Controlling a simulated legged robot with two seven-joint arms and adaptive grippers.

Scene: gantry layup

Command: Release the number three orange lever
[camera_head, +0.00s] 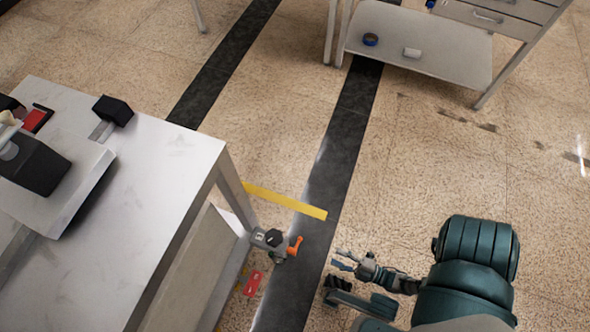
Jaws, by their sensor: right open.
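An orange lever (295,246) sits on a small grey and black fixture (268,239) at the corner of the white table's lower frame. Its number cannot be read. My right gripper (336,272) is to the right of the lever, over the dark floor strip, with a visible gap between them. The gripper is open and empty, with its fingers pointing left toward the lever. My left gripper is not in view.
The white table (165,190) fills the left and carries dark-tipped equipment (38,165). A yellow strip (285,200) and a red tag (254,283) lie near the fixture. A shelf cart (440,45) stands at the back right. The speckled floor between is largely clear.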

